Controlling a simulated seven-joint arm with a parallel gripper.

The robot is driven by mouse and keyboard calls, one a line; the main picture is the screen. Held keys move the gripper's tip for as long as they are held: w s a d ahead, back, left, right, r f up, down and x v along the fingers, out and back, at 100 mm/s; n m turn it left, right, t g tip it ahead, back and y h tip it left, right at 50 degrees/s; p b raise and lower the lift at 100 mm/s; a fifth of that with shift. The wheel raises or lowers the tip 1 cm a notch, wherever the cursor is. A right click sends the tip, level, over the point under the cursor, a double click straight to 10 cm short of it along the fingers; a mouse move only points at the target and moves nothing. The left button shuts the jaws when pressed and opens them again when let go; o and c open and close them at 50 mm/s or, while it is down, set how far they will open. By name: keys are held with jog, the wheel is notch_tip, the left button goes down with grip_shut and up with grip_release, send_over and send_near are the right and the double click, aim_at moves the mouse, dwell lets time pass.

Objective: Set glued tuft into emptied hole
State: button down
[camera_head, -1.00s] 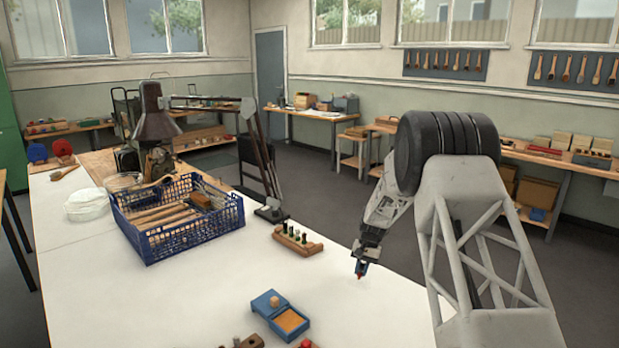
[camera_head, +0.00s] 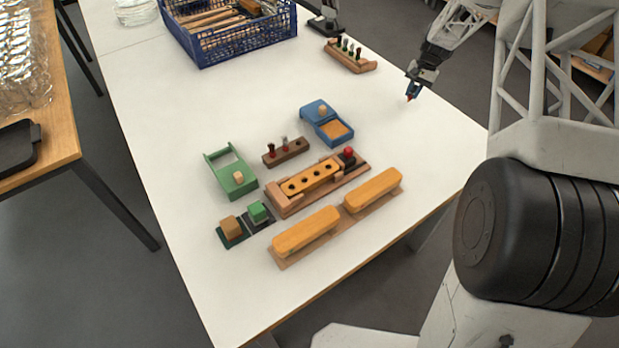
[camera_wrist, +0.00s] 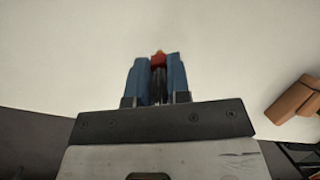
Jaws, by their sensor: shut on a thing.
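My gripper (camera_head: 411,92) is shut on a tuft, held above the right side of the white table, apart from everything there. In the wrist view the dark tuft with a red tip (camera_wrist: 158,62) sits between the two blue fingers, tip pointing away from the wrist. An orange-yellow block with several dark holes (camera_head: 318,177) lies in a wooden holder (camera_head: 287,211) mid-table, to the lower left of my gripper. I cannot tell which holes are empty. A blue tray (camera_head: 318,110) with an orange pad (camera_head: 335,129) stands behind it. Glue on the tuft cannot be made out.
A dark red-topped piece (camera_head: 348,154) stands at the holder's right end. A brown rack (camera_head: 287,154), a green box (camera_head: 230,171), small blocks (camera_head: 231,227) and two yellow bars (camera_head: 307,230) surround the holder. A wooden rack (camera_head: 352,60) and blue crate (camera_head: 232,45) stand behind. Table between gripper and blue tray is clear.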

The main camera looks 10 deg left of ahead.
dwell(0.4)
jog(key=shift+n+h, duration=0.4)
jog(key=shift+n, duration=0.5)
jog(key=s+a+r, duration=0.1)
jog(key=s+a, duration=0.1)
jog(key=a, duration=0.1)
jog(key=s+a+r, duration=0.1)
jog(key=s+a, duration=0.1)
jog(key=a, duration=0.1)
jog(key=s+a+r, duration=0.1)
jog(key=s+a, duration=0.1)
jog(key=a, duration=0.1)
jog(key=shift+s+a+r, duration=0.1)
jog(key=shift+a+r, duration=0.05)
jog(key=s+a+r+n+t+h, duration=0.15)
jog(key=s+a+r, duration=0.25)
jog(key=s+a, duration=0.65)
notch_tip(320, 180, up, 3)
jog(key=n+t, duration=0.2)
jog(key=n, duration=0.4)
send_over(311, 180)
jog(key=a, duration=0.2)
jog(key=shift+s+d+f+g, duration=0.15)
jog(key=shift+g, duration=0.1)
jog(key=shift+f, duration=0.15)
jog(key=shift+f, duration=3.3)
jog(key=shift+f, duration=0.65)
